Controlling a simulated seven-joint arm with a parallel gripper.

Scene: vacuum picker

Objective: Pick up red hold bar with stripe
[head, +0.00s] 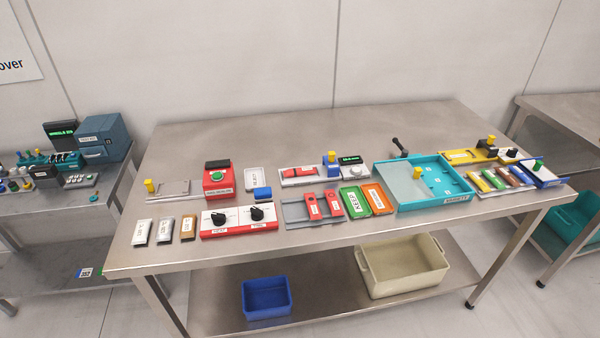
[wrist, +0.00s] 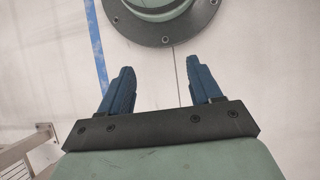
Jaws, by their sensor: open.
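Two red bars with pale labels stand side by side in a grey slotted tray (head: 292,214) at the front middle of the table in the head view. They are the left red bar (head: 312,206) and the right red bar (head: 333,203). Another red piece (head: 302,171) lies on a pale fixture behind them. The lettering and any stripe are too small to tell which is the hold bar. My gripper (wrist: 160,66) shows in the wrist view with its two blue fingers apart and nothing between them. It is not in the head view, and no bar shows in the wrist view.
A green block (head: 354,200) and an orange block (head: 378,198) lie right of the bars. A teal tray (head: 408,207) is further right. A red box with black knobs (head: 238,221) is left. Blue (head: 266,298) and beige (head: 402,266) bins sit below. The table's back is mostly clear.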

